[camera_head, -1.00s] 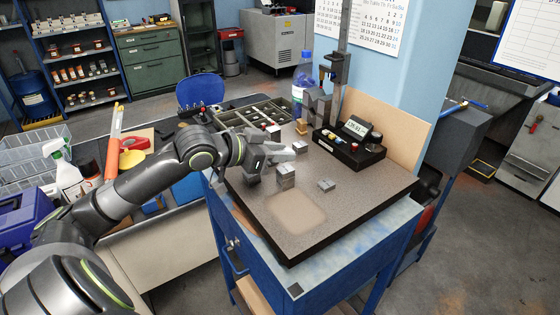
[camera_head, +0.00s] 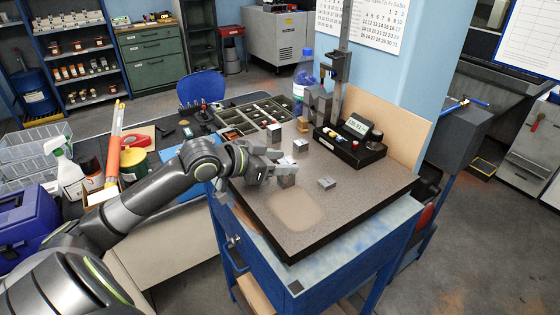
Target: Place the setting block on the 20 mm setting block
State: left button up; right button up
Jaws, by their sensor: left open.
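Several small grey blocks stand on the granite plate (camera_head: 345,198). One block (camera_head: 288,181) is just below my left gripper, and a finger hides its top. A low block (camera_head: 327,183) lies to its right, another block (camera_head: 300,146) stands behind, and a taller dark-sided one (camera_head: 274,134) stands farther back on the left. I cannot read which is the setting block or the 20 mm one. My left gripper (camera_head: 283,162) comes in from the left, open and seemingly empty, its fingers pointing right. I cannot tell whether it touches the block. My right gripper is out of view.
A black box with a digital display (camera_head: 352,130) and a stand with a tall column (camera_head: 340,75) are at the plate's back. A sectioned tray (camera_head: 252,116) lies behind the gripper. A blue bottle (camera_head: 303,75) stands near the stand. The plate's front and right are clear.

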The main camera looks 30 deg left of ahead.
pick_arm(q)
jog(key=shift+r, duration=0.25)
jog(key=shift+s+a, duration=0.25)
jog(key=shift+s, duration=0.15)
jog(key=shift+v, duration=1.95)
jog(key=p+v, duration=0.7)
jog(key=p, duration=0.2)
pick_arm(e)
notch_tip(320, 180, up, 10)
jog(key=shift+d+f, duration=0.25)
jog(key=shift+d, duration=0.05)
